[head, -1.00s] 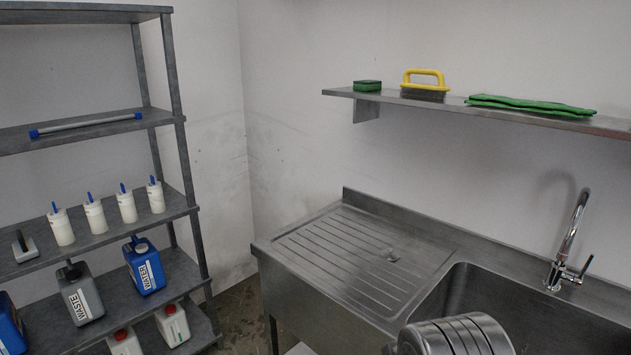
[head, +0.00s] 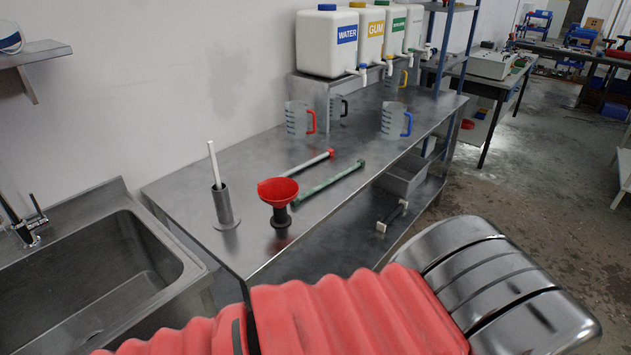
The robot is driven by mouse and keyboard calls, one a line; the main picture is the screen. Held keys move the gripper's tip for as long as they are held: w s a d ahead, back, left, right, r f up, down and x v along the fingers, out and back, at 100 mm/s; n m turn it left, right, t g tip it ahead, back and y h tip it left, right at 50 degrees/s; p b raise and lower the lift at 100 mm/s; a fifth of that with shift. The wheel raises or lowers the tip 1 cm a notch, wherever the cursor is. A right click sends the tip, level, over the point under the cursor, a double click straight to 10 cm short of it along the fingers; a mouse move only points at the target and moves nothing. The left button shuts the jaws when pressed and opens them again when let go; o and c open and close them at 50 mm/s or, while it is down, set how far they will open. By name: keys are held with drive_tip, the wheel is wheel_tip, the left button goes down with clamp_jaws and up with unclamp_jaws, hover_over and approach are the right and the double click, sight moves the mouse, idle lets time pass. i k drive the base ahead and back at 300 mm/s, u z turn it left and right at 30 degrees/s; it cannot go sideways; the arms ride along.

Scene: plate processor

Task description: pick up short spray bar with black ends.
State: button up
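Two longer bars lie on the bench top: one with red ends (head: 308,164) and one green (head: 329,180). My gripper is out of view. Only my arm's red ribbed sleeve and a shiny metal section show, across the bottom of the head view.
On the bench (head: 262,158) stand a red funnel (head: 277,189), a metal cylinder holding a white rod (head: 224,206), several jugs and white canisters. A grey bin (head: 404,178) sits on the lower shelf. The sink (head: 95,262) is at left. Open floor (head: 520,205) lies right.

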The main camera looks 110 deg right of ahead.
sight(360, 163)
drive_tip(key=u, duration=0.8)
drive_tip(key=k, duration=2)
drive_tip(key=z, duration=0.75)
